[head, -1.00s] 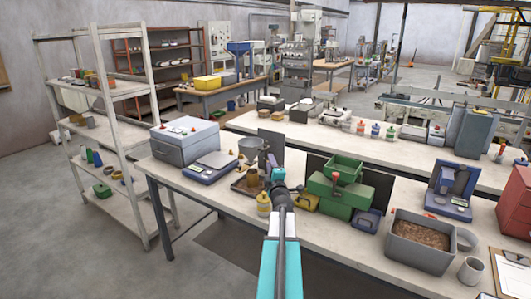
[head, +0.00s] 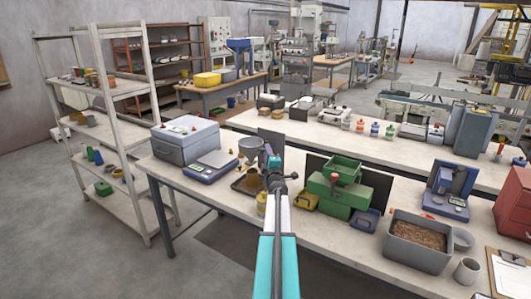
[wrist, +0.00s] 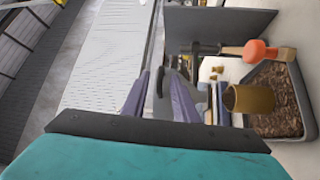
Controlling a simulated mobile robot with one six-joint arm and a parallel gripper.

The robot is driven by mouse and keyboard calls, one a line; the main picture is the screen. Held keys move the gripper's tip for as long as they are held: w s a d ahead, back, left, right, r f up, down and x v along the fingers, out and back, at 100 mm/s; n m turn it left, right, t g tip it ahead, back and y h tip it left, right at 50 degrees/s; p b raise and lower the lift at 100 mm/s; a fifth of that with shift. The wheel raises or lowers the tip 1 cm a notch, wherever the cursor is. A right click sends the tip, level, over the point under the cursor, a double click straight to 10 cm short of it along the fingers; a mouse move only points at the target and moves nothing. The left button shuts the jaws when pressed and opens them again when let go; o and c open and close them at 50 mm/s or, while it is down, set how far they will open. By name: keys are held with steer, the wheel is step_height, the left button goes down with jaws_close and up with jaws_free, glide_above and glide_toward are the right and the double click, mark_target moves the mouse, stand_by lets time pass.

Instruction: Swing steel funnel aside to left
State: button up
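The steel funnel (head: 250,146) is a grey, bucket-like cone at the back of the near bench, right of the blue scale. A dark upright panel (head: 272,143) stands close behind it to the right. My gripper (head: 273,162) is just to the right of the funnel and in front of it, and looks apart from it. In the wrist view my gripper (wrist: 161,92) shows two purple-grey fingers spread apart. A dark rounded shape shows between them, and I cannot tell what it is. The funnel is not clearly recognisable there.
A brass cup (wrist: 248,98) and a tray of brown pellets (wrist: 276,122) lie right of the fingers in the wrist view. The blue scale (head: 205,167) and grey box (head: 185,141) stand left of the funnel. A green machine (head: 338,190) stands to the right.

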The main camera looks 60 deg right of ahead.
steer(key=shift+w+d, duration=0.45)
steer(key=shift+d, duration=0.05)
jaws_close()
stand_by(0.5)
stand_by(0.8)
steer(key=shift+d+r+b, duration=0.1)
steer(key=shift+r+b, duration=0.15)
steer(key=shift+b, duration=0.45)
